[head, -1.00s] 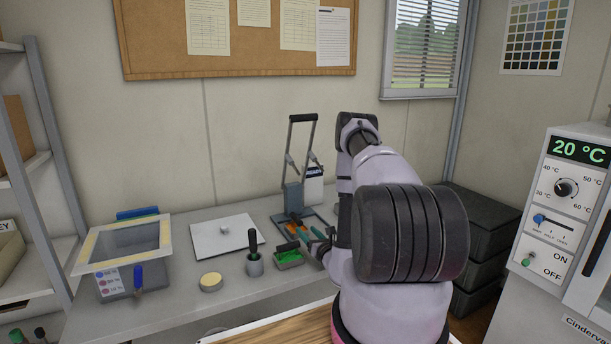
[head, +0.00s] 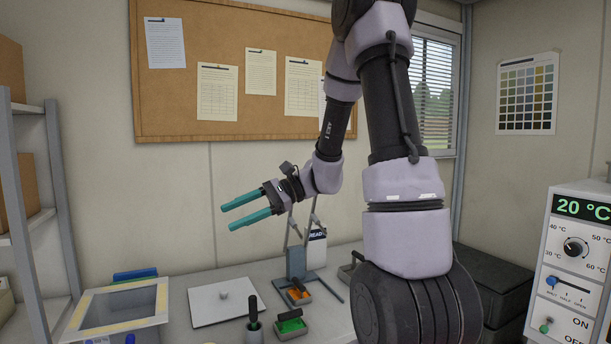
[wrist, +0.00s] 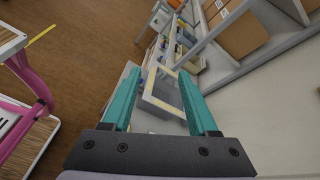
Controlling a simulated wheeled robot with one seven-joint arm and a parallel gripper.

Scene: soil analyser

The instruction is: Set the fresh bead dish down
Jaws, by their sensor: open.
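My gripper (head: 226,218) is open and empty, with its teal fingers pointing left in mid-air above the bench. In the wrist view its fingers (wrist: 158,75) stand apart with nothing between them. A small dish of orange beads (head: 299,295) sits on the bench at the foot of the grey lever stand (head: 296,262). A dish of green beads (head: 291,327) sits nearer the front, with a black handle lying over it. I cannot tell from looks alone which dish is fresh. Both dishes are well below and right of my gripper.
A white plate with a knob (head: 205,312) lies left of the dishes. A yellow-rimmed box (head: 90,318) is at the bench's left, beside a grey shelf (head: 50,215). A heater cabinet (head: 575,285) is at right.

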